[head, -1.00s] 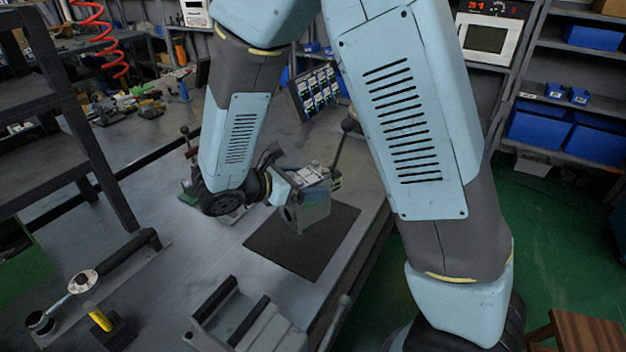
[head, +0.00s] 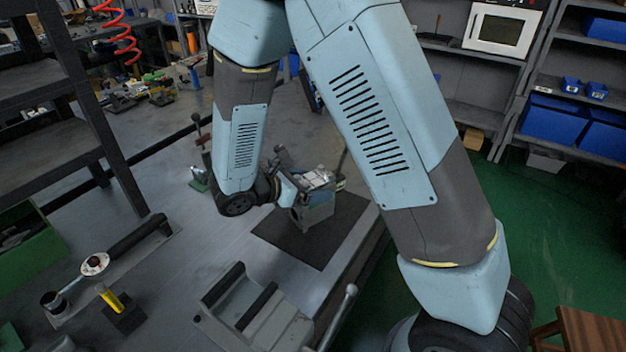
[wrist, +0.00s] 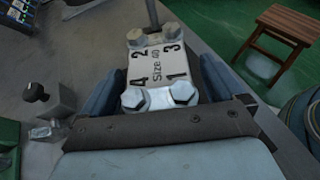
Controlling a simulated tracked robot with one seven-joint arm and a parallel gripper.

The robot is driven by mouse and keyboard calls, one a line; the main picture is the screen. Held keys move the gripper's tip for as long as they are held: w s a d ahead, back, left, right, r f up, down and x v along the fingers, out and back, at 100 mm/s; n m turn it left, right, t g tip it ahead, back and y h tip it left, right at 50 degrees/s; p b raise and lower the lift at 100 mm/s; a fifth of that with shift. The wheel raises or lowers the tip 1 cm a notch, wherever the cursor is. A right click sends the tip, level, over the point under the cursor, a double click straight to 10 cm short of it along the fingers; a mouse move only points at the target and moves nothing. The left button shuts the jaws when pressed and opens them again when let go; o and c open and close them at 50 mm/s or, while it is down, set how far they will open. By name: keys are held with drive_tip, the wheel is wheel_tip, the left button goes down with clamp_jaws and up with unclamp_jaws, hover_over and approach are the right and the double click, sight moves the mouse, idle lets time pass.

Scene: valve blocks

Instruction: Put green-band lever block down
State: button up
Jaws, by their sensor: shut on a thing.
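My gripper (head: 292,188) is shut on a grey lever block (head: 318,212) at the dark mat (head: 275,237). A thin lever rod rises at the block's far side. The block looks nearly upright over the mat. Whether its underside touches the mat is hard to tell. My forearm hides part of the area behind it.
Another block with a black-knobbed lever (head: 197,150) stands left of my arm; it also shows in the wrist view (wrist: 40,97). A grey vise-like fixture (head: 255,308) stands in front. A handled tool (head: 95,264) lies at left. Mat around the block is bare.

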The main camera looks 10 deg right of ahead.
drive_tip(key=o, duration=1.7)
